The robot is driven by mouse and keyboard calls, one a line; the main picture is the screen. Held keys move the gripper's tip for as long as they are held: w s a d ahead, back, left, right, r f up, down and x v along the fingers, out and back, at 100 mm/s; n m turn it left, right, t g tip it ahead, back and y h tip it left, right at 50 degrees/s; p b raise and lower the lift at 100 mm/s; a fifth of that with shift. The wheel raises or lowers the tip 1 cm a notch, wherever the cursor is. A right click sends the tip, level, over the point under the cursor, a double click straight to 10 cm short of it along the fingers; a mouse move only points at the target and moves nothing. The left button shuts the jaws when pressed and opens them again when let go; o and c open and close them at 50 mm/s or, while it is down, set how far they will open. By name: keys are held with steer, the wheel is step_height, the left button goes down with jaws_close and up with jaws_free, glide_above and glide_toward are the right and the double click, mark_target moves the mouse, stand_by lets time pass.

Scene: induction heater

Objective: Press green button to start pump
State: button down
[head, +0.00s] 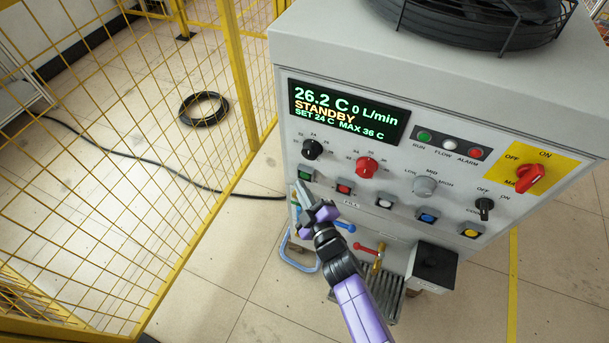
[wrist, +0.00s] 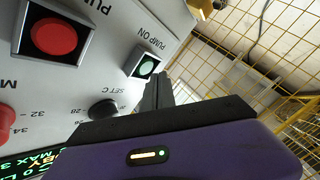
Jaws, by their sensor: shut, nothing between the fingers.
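The green button (head: 306,174) is a small square key in a dark frame on the left of the pale grey control panel, under the black knob. In the wrist view the green button (wrist: 146,67) looks pale and is labelled PUMP ON. My gripper (head: 302,187) is shut and empty, its fingertips just below the green button in the head view. In the wrist view the gripper (wrist: 158,88) has its dark fingertips close beside the button. I cannot tell whether they touch the panel. The display (head: 347,110) reads STANDBY and 0 L/min.
A red button (head: 344,187) sits right of the green one, and also shows in the wrist view (wrist: 54,38). The black knob (head: 312,149) and red knob (head: 366,167) stick out above. A yellow mesh fence (head: 190,120) stands left; blue and red valve handles lie below.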

steer(key=shift+w, duration=0.15)
steer(key=shift+w+d, duration=0.15)
steer(key=shift+w, duration=0.1)
steer(key=shift+w+d, duration=0.2)
steer(key=shift+w, duration=0.3)
stand_by(0.8)
steer(key=shift+s, duration=0.1)
steer(key=shift+s+a, duration=0.3)
steer(key=shift+s, duration=0.45)
steer(key=s+b, duration=0.1)
steer(key=s+a+b, duration=0.1)
steer(key=s+b, duration=0.2)
steer(key=shift+s+a+b, duration=0.3)
steer(key=shift+s+a, duration=0.05)
steer(key=shift+s, duration=0.05)
